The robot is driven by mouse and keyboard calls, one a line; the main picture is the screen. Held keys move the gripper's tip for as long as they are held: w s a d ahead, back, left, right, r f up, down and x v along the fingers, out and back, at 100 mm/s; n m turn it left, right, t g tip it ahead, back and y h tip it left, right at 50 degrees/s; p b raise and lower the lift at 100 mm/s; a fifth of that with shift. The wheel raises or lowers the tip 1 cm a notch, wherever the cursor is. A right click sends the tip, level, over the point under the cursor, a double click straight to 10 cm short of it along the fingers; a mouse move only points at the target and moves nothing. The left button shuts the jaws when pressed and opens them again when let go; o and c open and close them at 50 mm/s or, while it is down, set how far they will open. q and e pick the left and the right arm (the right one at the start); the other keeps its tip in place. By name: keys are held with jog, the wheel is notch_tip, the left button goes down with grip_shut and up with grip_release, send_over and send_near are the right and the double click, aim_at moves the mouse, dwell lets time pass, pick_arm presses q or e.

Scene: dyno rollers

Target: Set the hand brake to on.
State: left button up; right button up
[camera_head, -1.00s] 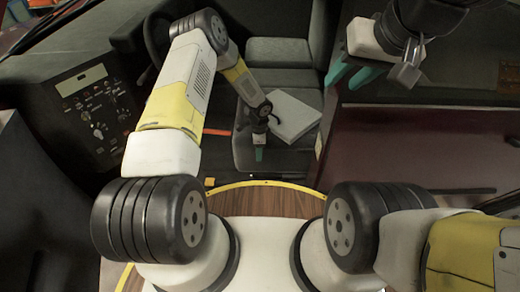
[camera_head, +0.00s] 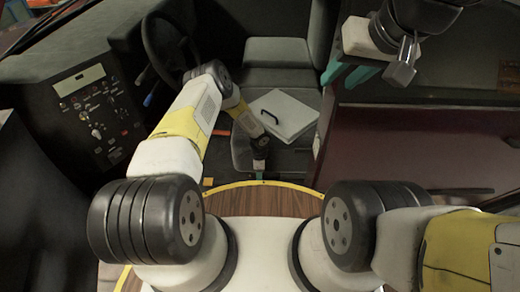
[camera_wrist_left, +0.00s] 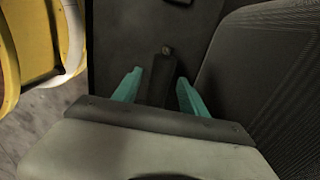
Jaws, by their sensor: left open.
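My left gripper (camera_head: 259,166) points down beside the seat in the head view, small and partly hidden by its own wrist. In the left wrist view its teal fingers (camera_wrist_left: 158,90) are apart. A dark upright bar (camera_wrist_left: 160,78) with a small round knob at its top shows between them; it may be the hand brake lever. I cannot tell whether the fingers touch it or which setting it is in. My right gripper (camera_head: 350,73) hangs at the upper right with its teal fingers apart and empty.
A dashboard panel with knobs (camera_head: 92,115) and a steering wheel (camera_head: 165,50) are at the left. A grey case with a black handle (camera_head: 283,110) lies on the dark seat (camera_head: 287,50). A dark red cabinet (camera_head: 410,150) stands at the right. In the wrist view a ribbed dark surface (camera_wrist_left: 275,75) is close on the right.

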pick_arm(q)
jog(key=shift+c, duration=0.4)
grip_shut()
dwell(0.9)
